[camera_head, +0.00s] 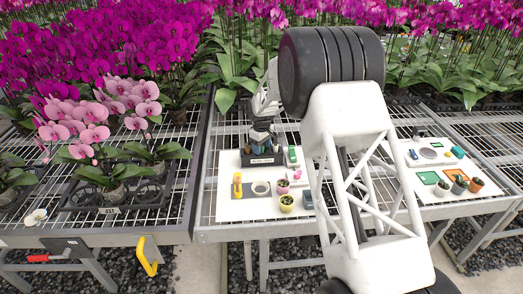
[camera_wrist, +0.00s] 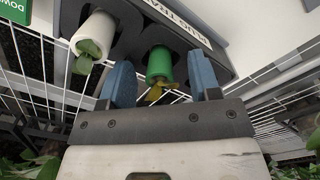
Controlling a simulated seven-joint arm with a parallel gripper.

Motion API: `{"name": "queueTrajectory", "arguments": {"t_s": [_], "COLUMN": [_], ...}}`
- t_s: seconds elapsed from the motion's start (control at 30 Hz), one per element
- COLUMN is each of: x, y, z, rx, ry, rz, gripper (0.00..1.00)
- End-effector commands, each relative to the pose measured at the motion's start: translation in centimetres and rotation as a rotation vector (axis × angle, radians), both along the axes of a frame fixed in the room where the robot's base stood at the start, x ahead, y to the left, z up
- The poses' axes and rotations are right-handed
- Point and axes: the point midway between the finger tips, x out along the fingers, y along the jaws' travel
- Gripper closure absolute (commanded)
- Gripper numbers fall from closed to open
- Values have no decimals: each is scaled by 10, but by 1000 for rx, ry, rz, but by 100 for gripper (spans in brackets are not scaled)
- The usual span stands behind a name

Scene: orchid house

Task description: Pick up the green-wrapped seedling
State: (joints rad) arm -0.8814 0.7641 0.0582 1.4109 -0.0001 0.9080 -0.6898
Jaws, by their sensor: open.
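The green-wrapped seedling (camera_wrist: 159,64) stands in a dark plug tray (camera_wrist: 130,18), with its leaves toward the wrist camera. My gripper (camera_wrist: 160,72) is open, with one blue finger on each side of the green wrap. Gaps show between the wrap and both fingers. A white-wrapped seedling (camera_wrist: 94,38) with a green leaf sits in the same tray, left of my left finger. In the head view my gripper (camera_head: 262,132) is over the labelled tray (camera_head: 262,160), and I cannot make out the green wrap there.
The tray stands on a white board (camera_head: 228,208) on a wire-mesh bench. Potted pink orchids (camera_head: 112,185) stand on the left bench. My arm hides the board's right part.

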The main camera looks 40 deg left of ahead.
Motion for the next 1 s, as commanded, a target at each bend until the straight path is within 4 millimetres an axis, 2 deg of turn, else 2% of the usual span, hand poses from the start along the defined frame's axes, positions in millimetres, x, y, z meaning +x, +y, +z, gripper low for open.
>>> {"name": "queueTrajectory", "arguments": {"t_s": [0.27,0.6,0.63,1.0], "x": [0,0,0,0], "y": [0,0,0,0], "z": [0,0,0,3], "rx": [0,0,0,0], "ry": [0,0,0,0], "rz": [0,0,0,0], "gripper": [43,94,96,96]}}
